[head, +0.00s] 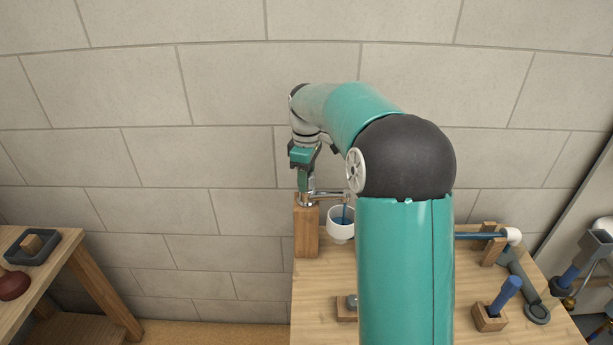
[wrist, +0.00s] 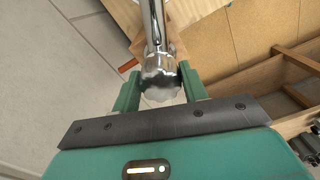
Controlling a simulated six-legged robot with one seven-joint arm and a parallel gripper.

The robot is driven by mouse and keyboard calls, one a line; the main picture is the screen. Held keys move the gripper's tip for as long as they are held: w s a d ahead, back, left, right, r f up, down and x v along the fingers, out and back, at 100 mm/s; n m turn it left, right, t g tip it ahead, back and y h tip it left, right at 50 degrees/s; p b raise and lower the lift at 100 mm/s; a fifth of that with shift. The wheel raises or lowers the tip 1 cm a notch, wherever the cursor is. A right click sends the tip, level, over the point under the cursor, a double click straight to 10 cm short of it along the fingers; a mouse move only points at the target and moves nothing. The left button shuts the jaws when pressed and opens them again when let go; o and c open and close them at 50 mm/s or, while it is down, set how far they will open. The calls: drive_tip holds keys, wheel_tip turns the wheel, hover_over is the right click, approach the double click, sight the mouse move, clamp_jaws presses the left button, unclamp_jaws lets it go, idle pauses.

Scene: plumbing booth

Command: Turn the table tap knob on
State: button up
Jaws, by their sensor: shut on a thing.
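The table tap (head: 308,198) stands on a wooden block (head: 306,232) at the table's back left corner. Its spout (head: 330,195) points right over a white cup (head: 340,231). A thin blue streak, which looks like water, shows below the spout, and the cup holds something blue. My gripper (wrist: 160,82) is shut on the chrome tap knob (wrist: 160,90), with one green finger on each side. In the head view my gripper (head: 304,184) comes down onto the tap from above and mostly hides the knob.
My arm covers the table's middle. On the right are a blue pipe with a white end (head: 513,235) on a wooden support, a grey wrench-like tool (head: 535,311) and a blue-handled piece in a wooden holder (head: 489,318). A separate bench (head: 60,260) stands left across a gap.

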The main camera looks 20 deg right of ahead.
drive_tip(key=shift+r, duration=0.1)
drive_tip(key=o, duration=1)
drive_tip(key=shift+s, duration=0.1)
wheel_tip(320, 180, up, 14)
drive_tip(key=shift+f, duration=0.2)
